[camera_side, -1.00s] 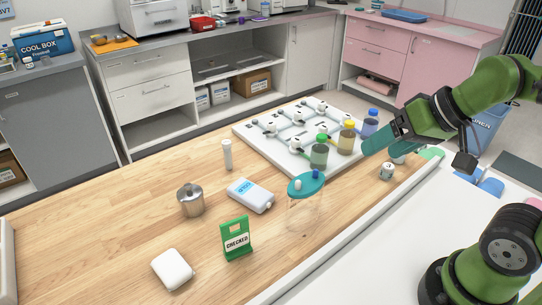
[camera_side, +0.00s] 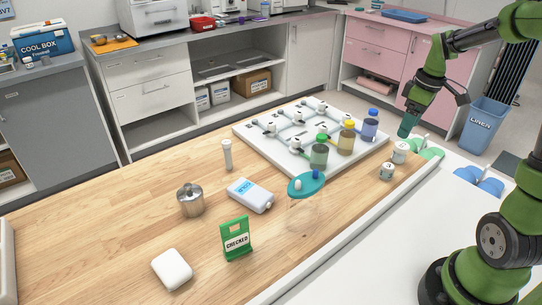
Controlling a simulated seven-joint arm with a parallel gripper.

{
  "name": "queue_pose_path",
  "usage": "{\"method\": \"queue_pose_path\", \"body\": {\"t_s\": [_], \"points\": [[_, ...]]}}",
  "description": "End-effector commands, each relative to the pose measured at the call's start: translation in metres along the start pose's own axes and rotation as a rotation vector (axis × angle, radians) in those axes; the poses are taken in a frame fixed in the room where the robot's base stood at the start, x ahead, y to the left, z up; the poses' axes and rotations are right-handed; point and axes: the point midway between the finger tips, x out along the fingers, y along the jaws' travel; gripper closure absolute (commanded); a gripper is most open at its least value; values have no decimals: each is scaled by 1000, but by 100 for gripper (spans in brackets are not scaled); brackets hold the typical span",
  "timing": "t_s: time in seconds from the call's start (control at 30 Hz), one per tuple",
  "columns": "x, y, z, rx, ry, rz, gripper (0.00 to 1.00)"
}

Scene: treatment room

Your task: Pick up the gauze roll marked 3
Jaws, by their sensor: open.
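Two small white gauze rolls stand at the right end of the wooden table: a nearer roll (camera_side: 387,172) and a farther roll (camera_side: 400,152). Both carry small dark marks, too small for me to read surely, so I cannot tell which is the 3. My gripper (camera_side: 408,131) points down with teal fingers, open and empty. In the picture it is just above the farther roll, apart from it. The fingers overlap from this side, and the depth between them and the roll is hard to judge.
A white rack board (camera_side: 262,146) with green, yellow and blue-capped bottles stands left of the rolls. The white strip along the table's front edge is clear.

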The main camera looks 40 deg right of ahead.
Motion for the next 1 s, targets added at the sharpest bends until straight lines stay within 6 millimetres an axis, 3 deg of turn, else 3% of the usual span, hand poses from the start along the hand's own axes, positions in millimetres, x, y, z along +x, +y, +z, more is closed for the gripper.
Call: {"method": "queue_pose_path", "body": {"t_s": [0.4, 0.77, 1.0], "points": [[86, -2, 1, 1, -3, -6, 30], [121, -1, 0, 0, -2, -4, 30], [156, 0, -1, 1, -2, -4, 30]]}}
